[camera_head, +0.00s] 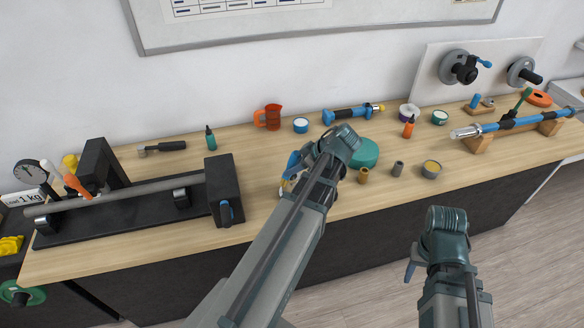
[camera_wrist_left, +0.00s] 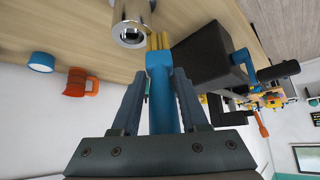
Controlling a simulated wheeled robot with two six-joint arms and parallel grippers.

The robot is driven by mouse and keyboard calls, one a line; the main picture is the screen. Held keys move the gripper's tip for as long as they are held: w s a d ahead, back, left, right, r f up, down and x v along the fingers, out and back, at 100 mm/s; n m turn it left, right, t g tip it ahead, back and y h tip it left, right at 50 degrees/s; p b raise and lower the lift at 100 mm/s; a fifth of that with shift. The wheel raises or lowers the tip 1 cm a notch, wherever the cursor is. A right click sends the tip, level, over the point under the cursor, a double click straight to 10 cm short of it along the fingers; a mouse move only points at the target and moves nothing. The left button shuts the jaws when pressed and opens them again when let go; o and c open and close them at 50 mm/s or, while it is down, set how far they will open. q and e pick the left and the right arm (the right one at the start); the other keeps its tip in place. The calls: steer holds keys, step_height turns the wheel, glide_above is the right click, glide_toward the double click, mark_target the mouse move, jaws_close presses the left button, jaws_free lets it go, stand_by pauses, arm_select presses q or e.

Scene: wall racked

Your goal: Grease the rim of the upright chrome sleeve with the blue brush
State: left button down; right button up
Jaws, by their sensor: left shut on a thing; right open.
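The blue brush (camera_wrist_left: 163,100) is held in my left gripper (camera_wrist_left: 160,82), which is shut on its handle. Its yellow bristles (camera_wrist_left: 159,41) point toward the bench top. The chrome sleeve (camera_wrist_left: 131,22) is right beside the bristles, its round opening facing the camera; whether they touch its rim I cannot tell. In the head view my left gripper (camera_head: 295,162) is over the bench's middle, right of the black clamp block, and my arm hides most of the sleeve. My right gripper (camera_head: 411,269) is open and empty, in front of the bench, its fingers partly hidden.
A black block (camera_head: 224,188) on a long fixture stands left of the left gripper.

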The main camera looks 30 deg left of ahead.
arm_select(q)
steer(key=shift+w+d, duration=0.65)
steer(key=shift+w, duration=0.1)
steer(key=shift+w, duration=0.1)
steer(key=shift+w+d+f, duration=0.1)
steer(key=shift+w+d, duration=0.8)
steer(key=shift+w, duration=0.05)
steer(key=shift+w, duration=0.1)
steer(key=shift+w+d, duration=0.45)
steer(key=shift+w, duration=0.05)
